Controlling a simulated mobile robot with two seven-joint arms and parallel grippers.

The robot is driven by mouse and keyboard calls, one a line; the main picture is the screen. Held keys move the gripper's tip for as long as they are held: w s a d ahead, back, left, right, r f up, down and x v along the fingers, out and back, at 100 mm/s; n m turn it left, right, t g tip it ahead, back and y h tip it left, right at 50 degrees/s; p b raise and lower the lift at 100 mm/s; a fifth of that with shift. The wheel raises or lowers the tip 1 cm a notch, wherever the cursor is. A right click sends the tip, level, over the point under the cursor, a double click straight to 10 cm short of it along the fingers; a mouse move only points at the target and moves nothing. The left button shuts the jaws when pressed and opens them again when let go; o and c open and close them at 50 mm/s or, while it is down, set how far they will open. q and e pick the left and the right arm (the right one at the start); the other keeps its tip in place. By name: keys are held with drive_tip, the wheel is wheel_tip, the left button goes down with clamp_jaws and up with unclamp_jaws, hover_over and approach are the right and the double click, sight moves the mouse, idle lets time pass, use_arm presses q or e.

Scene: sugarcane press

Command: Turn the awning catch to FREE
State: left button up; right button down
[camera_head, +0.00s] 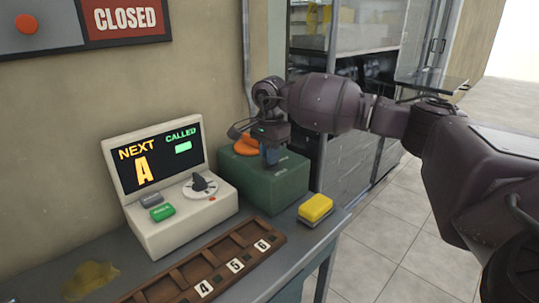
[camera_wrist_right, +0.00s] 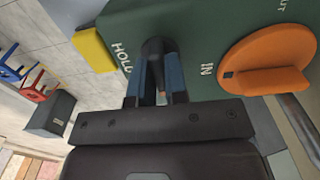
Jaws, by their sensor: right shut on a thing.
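The awning control is a dark green box (camera_head: 262,188) on the counter; its top also shows in the right wrist view (camera_wrist_right: 210,22). A dark catch lever (camera_wrist_right: 156,48) stands on it, beside the printed word HOLD. My right gripper (camera_wrist_right: 160,88) has its two blue fingers closed around this lever; in the head view the gripper (camera_head: 271,152) reaches down onto the box's top. No FREE mark is readable; the gripper may hide it. My left gripper is not in view.
An orange knob (camera_wrist_right: 268,62) marked IN and OUT sits beside the lever, close to my gripper. A yellow-topped block (camera_head: 315,207) stands to the right of the box. A white display console (camera_head: 180,222) and a brown numbered rack (camera_head: 190,278) are to the left.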

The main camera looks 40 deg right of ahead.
idle(0.4)
drive_tip(key=c, duration=1.1)
unclamp_jaws()
drive_tip(key=shift+c, duration=0.2)
drive_tip(key=shift+r, duration=0.6)
wheel_tip(320, 180, up, 8)
drive_tip(key=shift+r+p, duration=0.2)
drive_tip(key=shift+p, duration=0.5)
drive_tip(key=shift+r, duration=0.65)
